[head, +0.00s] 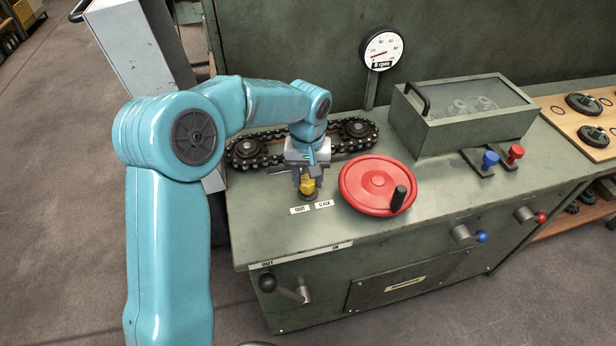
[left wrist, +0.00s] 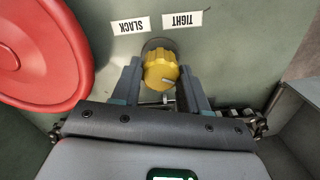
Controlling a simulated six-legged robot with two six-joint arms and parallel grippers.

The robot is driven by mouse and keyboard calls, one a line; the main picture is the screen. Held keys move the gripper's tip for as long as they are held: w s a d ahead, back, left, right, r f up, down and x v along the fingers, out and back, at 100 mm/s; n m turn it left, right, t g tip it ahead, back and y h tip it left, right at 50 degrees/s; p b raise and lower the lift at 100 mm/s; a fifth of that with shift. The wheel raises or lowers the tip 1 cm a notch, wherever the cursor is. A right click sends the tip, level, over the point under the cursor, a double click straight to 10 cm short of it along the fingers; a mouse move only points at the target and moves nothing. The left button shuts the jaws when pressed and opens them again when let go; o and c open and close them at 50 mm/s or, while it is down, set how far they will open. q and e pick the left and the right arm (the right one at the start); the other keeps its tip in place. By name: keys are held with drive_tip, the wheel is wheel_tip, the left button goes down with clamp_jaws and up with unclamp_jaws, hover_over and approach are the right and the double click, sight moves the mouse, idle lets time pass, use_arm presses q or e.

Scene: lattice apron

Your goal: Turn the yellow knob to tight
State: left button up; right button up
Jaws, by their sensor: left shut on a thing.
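The yellow knob (head: 308,186) stands on the green bench top behind two white labels. In the left wrist view the knob (left wrist: 160,70) sits between the two fingers of my left gripper (left wrist: 160,78), which is shut on it. The labels read TIGHT (left wrist: 182,20) and SLACK (left wrist: 131,26). In the head view my left gripper (head: 308,180) reaches down onto the knob from above. Which label the knob points to cannot be told. My right gripper is not in view.
A red handwheel (head: 378,184) with a black handle stands close right of the knob. A chain on sprockets (head: 300,144) runs just behind. A gauge (head: 382,49), a lidded box (head: 463,114), blue (head: 490,159) and red (head: 515,152) levers are farther off.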

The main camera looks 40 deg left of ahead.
sight(307, 180)
use_arm(q)
drive_tip(key=n, duration=0.5)
drive_tip(key=shift+w+r+b, duration=0.1)
drive_tip(key=shift+b, duration=0.3)
drive_tip(key=shift+n, duration=0.4)
drive_tip(key=o, duration=1.1)
drive_tip(key=shift+c, duration=0.2)
wheel_tip(307, 180, up, 16)
drive_tip(key=p, duration=0.2)
drive_tip(key=shift+r+p, duration=0.15)
drive_tip(key=shift+p, duration=0.15)
drive_tip(key=shift+s, duration=0.2)
